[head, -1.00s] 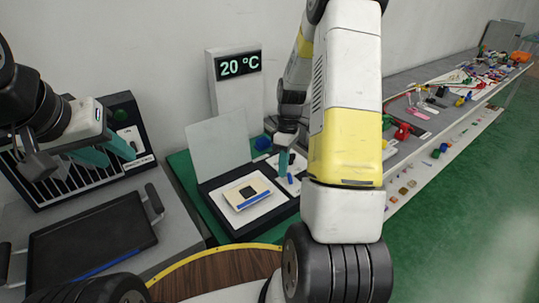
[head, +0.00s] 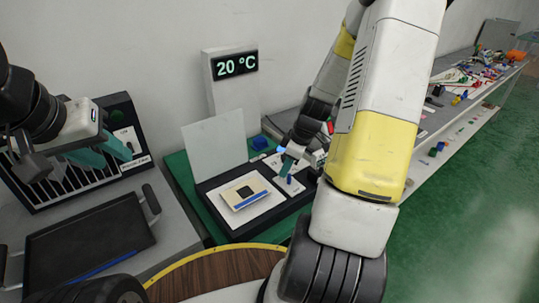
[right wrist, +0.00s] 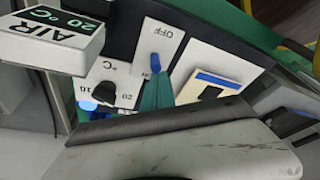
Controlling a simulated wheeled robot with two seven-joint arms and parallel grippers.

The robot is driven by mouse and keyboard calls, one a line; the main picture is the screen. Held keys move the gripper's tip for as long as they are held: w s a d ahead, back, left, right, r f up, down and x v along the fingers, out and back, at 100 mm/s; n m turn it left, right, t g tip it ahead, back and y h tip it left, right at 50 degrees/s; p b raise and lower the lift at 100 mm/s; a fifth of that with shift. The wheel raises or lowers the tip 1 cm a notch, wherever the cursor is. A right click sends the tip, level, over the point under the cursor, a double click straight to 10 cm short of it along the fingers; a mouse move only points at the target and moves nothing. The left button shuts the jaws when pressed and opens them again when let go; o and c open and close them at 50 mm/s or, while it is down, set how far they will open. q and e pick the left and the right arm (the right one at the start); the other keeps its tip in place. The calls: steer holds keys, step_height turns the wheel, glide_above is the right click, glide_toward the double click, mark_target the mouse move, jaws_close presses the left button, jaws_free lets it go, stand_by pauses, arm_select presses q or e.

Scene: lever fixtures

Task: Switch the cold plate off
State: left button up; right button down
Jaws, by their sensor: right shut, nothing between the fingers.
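The cold plate (head: 213,190) is a black unit with a raised lid panel and a white top; a cream tile with a dark square (head: 245,193) lies on it. Its small blue lever (head: 290,180) stands on a white panel at its right. In the right wrist view the lever (right wrist: 155,62) points toward the word OFF; I cannot tell its exact position. My right gripper (head: 286,164) is shut and empty, with its teal fingertips close beside the lever; contact is unclear. My left gripper (head: 108,150) is open, far left in front of a dark slatted unit.
A display reading 20 °C (head: 235,65) stands behind the plate. A black knob (right wrist: 103,92) with a temperature scale is beside the lever panel. A black tray (head: 90,240) lies at left. A bench with small objects (head: 470,85) runs off to the right.

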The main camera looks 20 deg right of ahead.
steer(key=shift+s+d, duration=0.15)
steer(key=shift+s, duration=0.35)
steer(key=shift+r, duration=0.15)
steer(key=shift+r, duration=0.75)
steer(key=shift+w+a, duration=0.2)
steer(key=shift+a, duration=0.05)
steer(key=s+d+r, duration=0.1)
steer(key=s+r, duration=0.2)
steer(key=r, duration=0.5)
steer(key=shift+s+r, duration=0.4)
